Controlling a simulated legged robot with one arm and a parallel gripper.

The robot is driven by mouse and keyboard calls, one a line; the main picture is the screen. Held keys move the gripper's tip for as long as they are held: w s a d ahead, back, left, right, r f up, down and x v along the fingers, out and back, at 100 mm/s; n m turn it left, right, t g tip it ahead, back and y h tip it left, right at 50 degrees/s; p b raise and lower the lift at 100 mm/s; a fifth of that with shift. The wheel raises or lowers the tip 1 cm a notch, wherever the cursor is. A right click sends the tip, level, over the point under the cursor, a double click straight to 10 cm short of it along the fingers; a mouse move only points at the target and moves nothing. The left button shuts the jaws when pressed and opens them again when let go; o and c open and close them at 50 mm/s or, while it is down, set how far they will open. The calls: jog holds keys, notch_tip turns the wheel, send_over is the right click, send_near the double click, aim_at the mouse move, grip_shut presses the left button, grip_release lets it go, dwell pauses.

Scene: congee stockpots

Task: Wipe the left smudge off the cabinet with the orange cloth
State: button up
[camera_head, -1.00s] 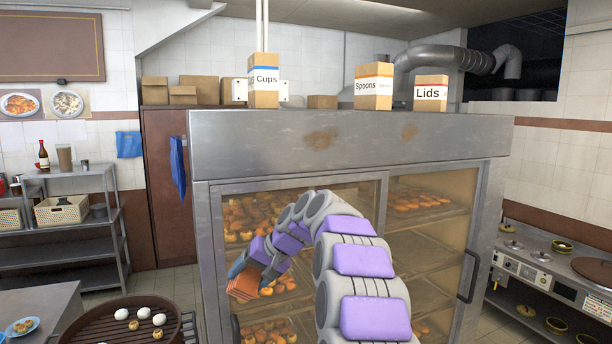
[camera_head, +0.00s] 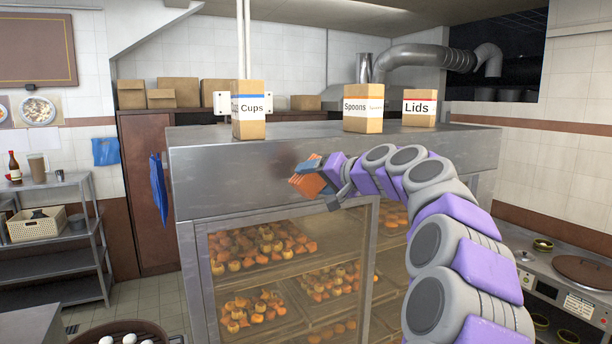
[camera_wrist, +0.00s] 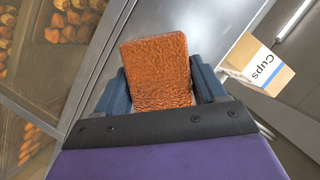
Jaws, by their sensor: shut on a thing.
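My gripper (camera_head: 318,178) is raised in front of the upper steel panel of the cabinet (camera_head: 232,178), left of the panel's middle. It is shut on the orange cloth (camera_head: 305,184). In the wrist view the cloth (camera_wrist: 155,72) is a thick, rough orange pad between two blue fingers. I cannot tell whether the cloth touches the panel. The right smudge does not show either; my arm crosses that part of the panel.
Boxes marked Cups (camera_head: 250,112), Spoons (camera_head: 363,110) and Lids (camera_head: 419,108) stand on the cabinet top, above the gripper. Glass doors (camera_head: 290,300) with trays of food lie below the panel. A stove (camera_head: 570,290) is at right, a shelf rack (camera_head: 55,235) at left.

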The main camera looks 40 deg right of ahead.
jog(key=shift+w+d+f, duration=0.1)
jog(key=shift+w+d, duration=0.4)
jog(key=shift+d, duration=0.35)
jog(key=w+a+p, duration=0.1)
jog(key=w, duration=0.1)
jog(key=w+p, duration=0.1)
jog(key=w, duration=0.1)
jog(key=w+a+p, duration=0.1)
jog(key=w, duration=0.1)
jog(key=shift+w+a+r, duration=0.2)
jog(key=shift+a+r, duration=0.15)
jog(key=shift+a, duration=0.1)
jog(key=shift+w+d, duration=0.15)
jog(key=shift+d, duration=0.05)
jog(key=d, duration=0.4)
jog(key=shift+s+d+f+p, duration=0.2)
jog(key=shift+s+p, duration=0.15)
jog(key=shift+s, duration=0.05)
